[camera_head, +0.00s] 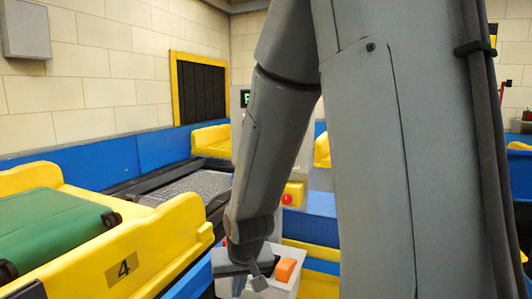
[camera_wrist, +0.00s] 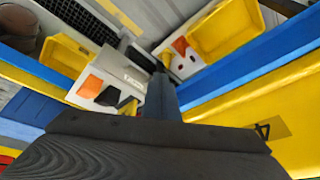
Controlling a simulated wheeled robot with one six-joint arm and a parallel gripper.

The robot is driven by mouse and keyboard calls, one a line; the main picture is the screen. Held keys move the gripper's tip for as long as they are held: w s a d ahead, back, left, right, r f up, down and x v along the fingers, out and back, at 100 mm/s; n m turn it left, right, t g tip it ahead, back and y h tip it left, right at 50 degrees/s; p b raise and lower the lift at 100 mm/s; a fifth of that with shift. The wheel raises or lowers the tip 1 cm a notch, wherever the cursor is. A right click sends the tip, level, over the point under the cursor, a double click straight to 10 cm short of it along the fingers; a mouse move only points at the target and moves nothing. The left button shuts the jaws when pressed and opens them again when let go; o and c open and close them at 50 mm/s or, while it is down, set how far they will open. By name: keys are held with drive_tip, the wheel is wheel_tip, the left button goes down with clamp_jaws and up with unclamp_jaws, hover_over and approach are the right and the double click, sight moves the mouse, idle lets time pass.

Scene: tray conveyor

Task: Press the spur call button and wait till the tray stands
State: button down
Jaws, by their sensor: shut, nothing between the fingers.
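My gripper (camera_head: 256,280) is shut and empty, low over a pale control box (camera_head: 279,291) at the bottom of the head view. An orange button (camera_head: 286,269) on that box shows just right of my fingers; I cannot tell whether they touch the box. In the wrist view my shut gripper (camera_wrist: 160,72) points away from the camera between two pale boxes with orange parts. One orange part (camera_wrist: 93,83) is at left, another (camera_wrist: 180,46) at upper right. I cannot tell which button is the spur call button. I cannot clearly make out the tray.
A yellow-sided conveyor (camera_head: 150,245) marked 4 with a green belt (camera_head: 50,232) fills the left. A grey mesh section (camera_head: 192,186) lies behind it. A red button on a yellow box (camera_head: 288,198) stands further back. A yellow-framed dark hatch (camera_head: 200,90) is in the wall.

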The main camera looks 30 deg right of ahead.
drive_tip(key=w+d+r+m+t+h+p, duration=0.1)
drive_tip(key=w+d+r+m+t+p, duration=0.3)
drive_tip(key=w+r, duration=0.4)
drive_tip(key=w+d+r+m+t+p, duration=0.2)
drive_tip(key=w+d+r+m+t, duration=0.1)
drive_tip(key=w+d+r+t, duration=0.5)
wheel_tip(320, 180, up, 8)
drive_tip(key=w+d+m+t+h+p, duration=0.1)
drive_tip(key=m+t+p, duration=0.1)
drive_tip(key=m+t, duration=0.1)
drive_tip(key=shift+w+d+t+p, duration=0.2)
drive_tip(key=shift+t+p, duration=0.15)
drive_tip(key=shift+t, duration=0.15)
drive_tip(key=w+d, duration=0.5)
drive_tip(key=d, duration=0.1)
drive_tip(key=shift+w+d+b, duration=0.2)
drive_tip(key=shift+d+b, duration=0.2)
drive_tip(key=shift+b, duration=0.05)
drive_tip(key=shift+w+d, duration=0.1)
drive_tip(key=shift+d, duration=0.05)
idle(0.4)
drive_tip(key=shift+w+d, duration=0.15)
drive_tip(key=shift+d, duration=0.05)
